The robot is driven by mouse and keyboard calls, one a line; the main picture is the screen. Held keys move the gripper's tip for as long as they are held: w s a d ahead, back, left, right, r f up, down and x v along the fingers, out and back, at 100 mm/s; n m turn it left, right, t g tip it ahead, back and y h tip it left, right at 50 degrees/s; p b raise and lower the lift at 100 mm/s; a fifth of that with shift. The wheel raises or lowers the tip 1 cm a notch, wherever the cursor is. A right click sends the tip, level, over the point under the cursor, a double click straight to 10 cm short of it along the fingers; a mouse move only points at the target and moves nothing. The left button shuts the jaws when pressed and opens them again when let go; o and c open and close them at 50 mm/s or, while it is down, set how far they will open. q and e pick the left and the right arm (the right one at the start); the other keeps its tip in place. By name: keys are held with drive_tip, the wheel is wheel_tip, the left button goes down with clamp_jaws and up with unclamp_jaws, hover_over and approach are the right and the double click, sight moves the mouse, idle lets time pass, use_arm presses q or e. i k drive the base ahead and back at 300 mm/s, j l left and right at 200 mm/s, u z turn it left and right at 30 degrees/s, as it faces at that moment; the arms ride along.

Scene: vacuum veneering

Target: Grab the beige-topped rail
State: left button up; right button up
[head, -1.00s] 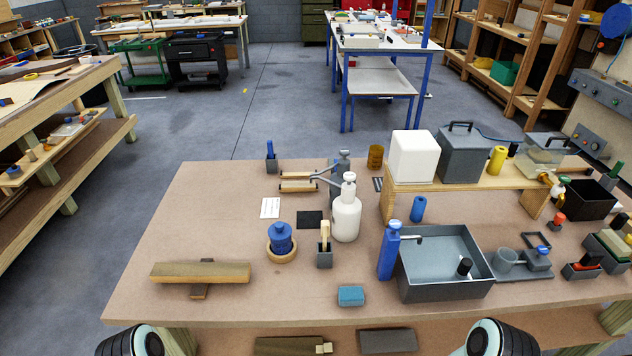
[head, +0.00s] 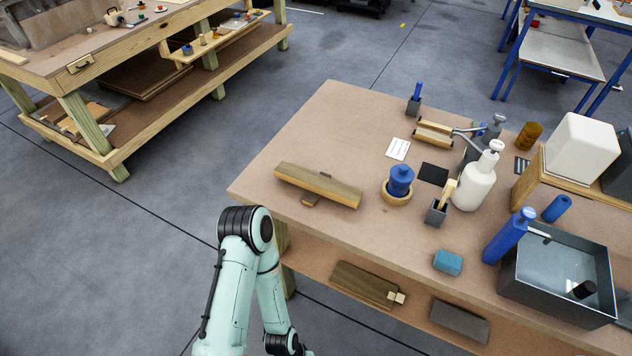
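A long wooden rail (head: 318,185) lies near the left end of the table (head: 325,130). My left arm shows at the bottom, bent downward in front of the table's left corner, apart from the rail. Its gripper is below the picture's edge. My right arm and gripper are not in view.
Right of the rail stand a blue jar in a wooden ring (head: 397,190), a grey holder (head: 436,212), a white bottle (head: 473,190) and a blue sponge (head: 448,262). A lower shelf holds a dark board (head: 364,284). Open floor lies left of the table.

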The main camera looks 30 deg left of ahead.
sight(329, 195)
drive_tip(key=k+j, duration=0.1)
drive_tip(key=j, duration=0.3)
drive_tip(key=k+j+u, duration=0.1)
drive_tip(key=j, duration=0.7)
drive_tip(key=k+u, duration=0.05)
